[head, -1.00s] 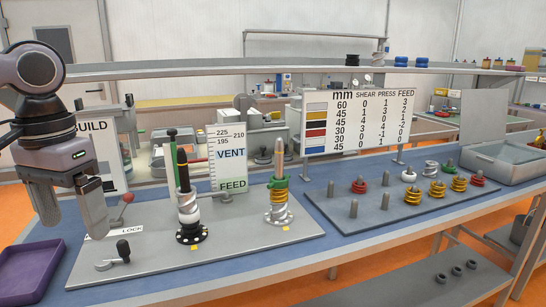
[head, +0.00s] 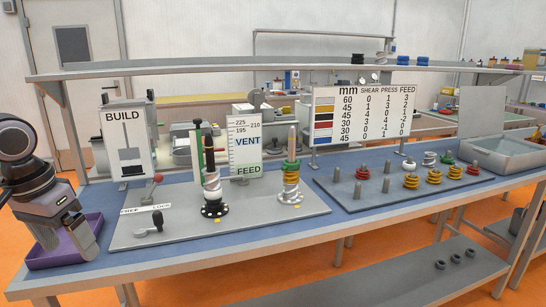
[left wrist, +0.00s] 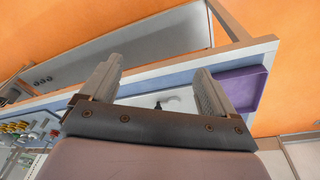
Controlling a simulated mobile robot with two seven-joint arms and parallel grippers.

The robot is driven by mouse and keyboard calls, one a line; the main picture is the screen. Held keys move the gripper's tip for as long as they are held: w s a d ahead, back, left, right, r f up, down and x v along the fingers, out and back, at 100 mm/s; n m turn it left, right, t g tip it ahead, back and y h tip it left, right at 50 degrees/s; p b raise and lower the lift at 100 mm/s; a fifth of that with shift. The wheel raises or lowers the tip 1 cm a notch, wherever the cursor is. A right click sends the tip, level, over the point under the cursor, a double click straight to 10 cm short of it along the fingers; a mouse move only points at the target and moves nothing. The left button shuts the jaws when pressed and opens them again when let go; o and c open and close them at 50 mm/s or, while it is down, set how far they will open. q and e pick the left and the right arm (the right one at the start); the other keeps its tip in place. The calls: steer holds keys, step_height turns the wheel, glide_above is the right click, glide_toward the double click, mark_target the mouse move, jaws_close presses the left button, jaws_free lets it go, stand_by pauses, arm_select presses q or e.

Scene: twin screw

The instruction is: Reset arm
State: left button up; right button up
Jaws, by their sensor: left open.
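My left gripper (head: 68,234) is at the far left of the head view, above the table's left end, in front of the purple tray (head: 52,262). In the left wrist view its two fingers (left wrist: 158,82) stand wide apart with nothing between them. The grey base plate (head: 190,233) to its right carries two upright screw stacks, a dark-tipped one (head: 211,190) and a pale-tipped one (head: 291,175). The lever with a red knob (head: 157,179) and the black-knobbed crank (head: 157,218) stand on the plate's left part. My right gripper does not show.
A peg board (head: 372,207) with red, yellow, white and green rings lies on the right of the blue table. A grey bin (head: 500,158) stands at the far right. The BUILD sign (head: 126,135) and the number chart (head: 362,112) stand behind. A shelf (head: 220,67) spans the back.

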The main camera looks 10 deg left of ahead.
arm_select(q)
steer(key=s+a+f+t, duration=0.1)
steer(key=a+f, duration=0.2)
steer(key=f, duration=0.4)
steer(key=s+a+f+t, duration=0.1)
steer(key=a+f, duration=0.2)
steer(key=f, duration=0.4)
steer(key=s+d+f+t, duration=0.1)
steer(key=s+d+f, duration=0.15)
steer(key=f, duration=0.55)
steer(key=s+d+f+t, duration=0.1)
steer(key=s+f, duration=0.2)
steer(key=f, duration=0.5)
steer(key=s+d+f+m+t+h, duration=0.15)
steer(key=s+d+f, duration=0.25)
steer(key=d+f, duration=0.45)
steer(key=d+r+t, duration=0.2)
steer(key=d+t, duration=0.1)
steer(key=d, duration=1.3)
steer(key=shift+s, duration=0.35)
steer(key=shift+a+m, duration=0.1)
steer(key=shift+m, duration=0.15)
